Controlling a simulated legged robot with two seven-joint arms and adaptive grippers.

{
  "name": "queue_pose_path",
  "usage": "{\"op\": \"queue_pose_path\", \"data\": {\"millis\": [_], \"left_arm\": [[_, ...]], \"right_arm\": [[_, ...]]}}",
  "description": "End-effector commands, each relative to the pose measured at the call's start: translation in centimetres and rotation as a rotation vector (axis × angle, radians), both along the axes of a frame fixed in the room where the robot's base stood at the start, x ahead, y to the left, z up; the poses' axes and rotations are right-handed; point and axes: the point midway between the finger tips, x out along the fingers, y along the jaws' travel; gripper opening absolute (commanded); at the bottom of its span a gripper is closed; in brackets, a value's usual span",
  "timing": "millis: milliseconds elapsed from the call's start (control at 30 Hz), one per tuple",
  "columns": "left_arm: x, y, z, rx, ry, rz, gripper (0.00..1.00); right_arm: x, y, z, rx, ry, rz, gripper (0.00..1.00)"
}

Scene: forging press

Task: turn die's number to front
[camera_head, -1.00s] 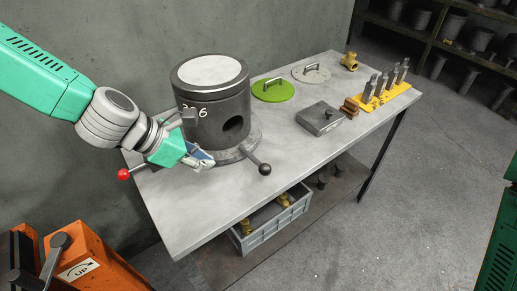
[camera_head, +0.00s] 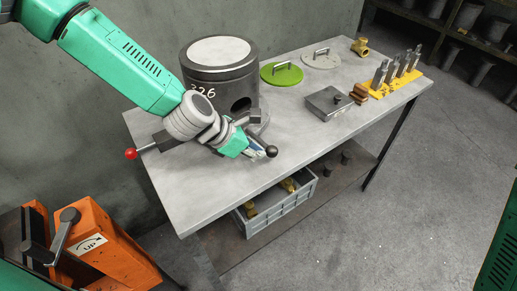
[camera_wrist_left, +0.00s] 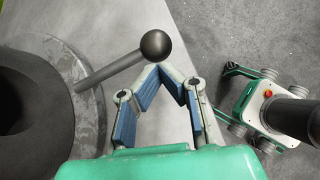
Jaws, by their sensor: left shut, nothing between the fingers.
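The die is a dark cylinder (camera_head: 222,78) with a pale top, standing on a round grey base (camera_head: 262,118) at the table's left part. Its white number 326 (camera_head: 202,91) is on the front-left side of its wall. A dark hole (camera_head: 240,104) is to the right of the number. A rod with a black ball (camera_head: 272,152) sticks out at the front. Another rod with a red ball (camera_head: 130,154) points left. My left gripper (camera_head: 260,152) is shut and empty beside the black ball. In the left wrist view its tips (camera_wrist_left: 167,68) are close to the ball (camera_wrist_left: 156,45); contact cannot be told.
The table (camera_head: 185,205) is clear at the front left. A green lid (camera_head: 284,76), a grey lid (camera_head: 320,62) and a grey block (camera_head: 328,105) lie right of the die. A grey crate (camera_head: 285,214) stands below. An orange machine (camera_head: 110,245) stands at lower left.

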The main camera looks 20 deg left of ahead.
Motion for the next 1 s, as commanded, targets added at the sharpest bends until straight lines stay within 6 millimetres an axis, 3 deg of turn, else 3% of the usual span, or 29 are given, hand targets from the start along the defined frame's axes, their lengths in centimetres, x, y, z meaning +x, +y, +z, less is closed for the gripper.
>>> {"op": "queue_pose_path", "data": {"millis": [567, 767, 1000], "left_arm": [[0.5, -0.6, -0.1, 0.000, 0.001, 0.018, 0.00], [2.0, -2.0, -0.1, 0.000, 0.000, 0.099, 0.00], [5.8, -4.8, -0.1, 0.001, -0.002, 0.289, 0.00]], "right_arm": [[0.0, 0.0, 0.0, 0.000, 0.000, 0.000, 0.00], [0.0, 0.0, 0.1, 0.000, 0.000, 0.000, 0.00], [0.0, 0.0, 0.1, 0.000, 0.000, 0.000, 0.00]]}}
